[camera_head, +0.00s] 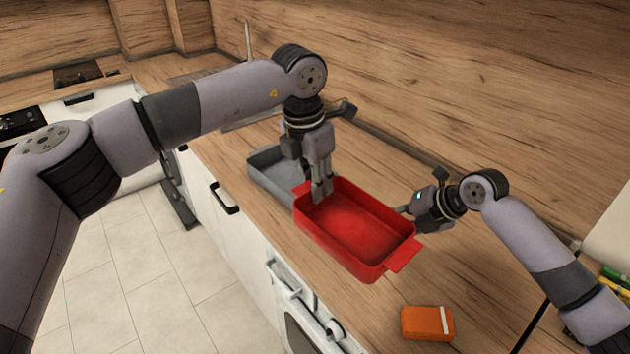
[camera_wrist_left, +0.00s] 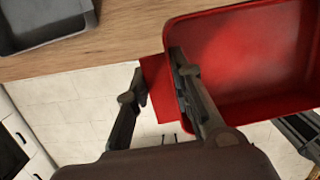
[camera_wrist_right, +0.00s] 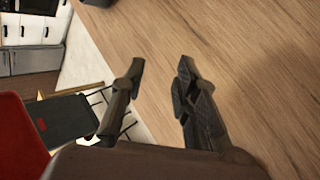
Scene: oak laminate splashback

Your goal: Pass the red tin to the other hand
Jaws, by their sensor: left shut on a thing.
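The red tin (camera_head: 352,232) is a rectangular open dish with a flat handle tab at each end. It appears to be held above the wooden counter, near its front edge. My left gripper (camera_head: 321,190) is shut on the tin's far-left end; in the left wrist view (camera_wrist_left: 158,80) one finger is inside the wall and the other outside, by the handle tab. My right gripper (camera_head: 408,209) is beside the tin's right side. In the right wrist view (camera_wrist_right: 162,68) its fingers are apart and empty, and the tin (camera_wrist_right: 18,140) shows at the left edge.
A grey tray (camera_head: 262,178) sits on the counter (camera_head: 470,285) behind the tin, partly hidden. An orange box (camera_head: 427,323) lies on the counter at the near right. Wooden splashback (camera_head: 450,90) rises behind. An oven (camera_head: 305,310) stands below the front edge.

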